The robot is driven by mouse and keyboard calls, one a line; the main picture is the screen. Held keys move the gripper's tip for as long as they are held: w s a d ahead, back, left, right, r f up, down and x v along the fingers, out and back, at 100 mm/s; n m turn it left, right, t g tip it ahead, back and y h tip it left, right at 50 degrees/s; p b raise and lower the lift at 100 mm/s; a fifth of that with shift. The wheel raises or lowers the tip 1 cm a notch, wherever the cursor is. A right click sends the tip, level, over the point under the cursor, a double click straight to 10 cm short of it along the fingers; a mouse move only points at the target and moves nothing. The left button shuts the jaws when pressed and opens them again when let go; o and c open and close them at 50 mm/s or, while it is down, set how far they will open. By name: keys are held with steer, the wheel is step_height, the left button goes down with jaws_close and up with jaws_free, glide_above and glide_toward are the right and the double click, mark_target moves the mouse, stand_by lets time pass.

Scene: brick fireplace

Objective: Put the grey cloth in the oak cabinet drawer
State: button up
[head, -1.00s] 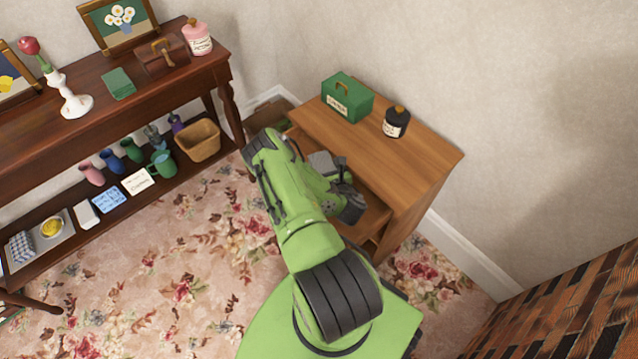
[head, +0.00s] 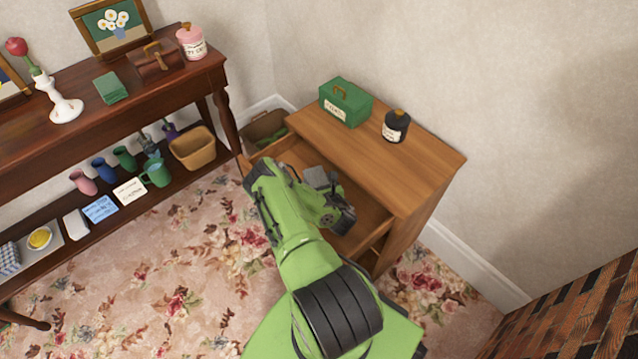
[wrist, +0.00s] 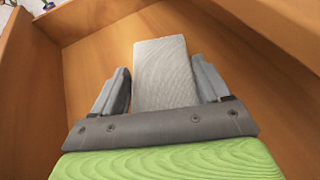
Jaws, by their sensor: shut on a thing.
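The oak cabinet (head: 425,165) stands against the wall with its drawer (head: 368,212) pulled open. The grey cloth (wrist: 165,72) is a flat, ribbed rectangle between the fingers of my gripper (wrist: 165,95) in the wrist view. My gripper is shut on the cloth. The drawer's wooden floor and walls (wrist: 85,55) surround the cloth and fingers in that view. In the head view the cloth (head: 316,177) shows as a small grey patch over the open drawer, with my arm hiding part of it. I cannot tell whether the cloth touches the drawer floor.
A green box (head: 346,102) and a dark bottle (head: 396,127) stand on the cabinet top. A brown bin (head: 264,130) sits left of the cabinet. A dark wood console table (head: 140,88) with several items is at left. A brick surface (head: 575,318) is at lower right.

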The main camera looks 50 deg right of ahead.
steer(key=o, duration=1)
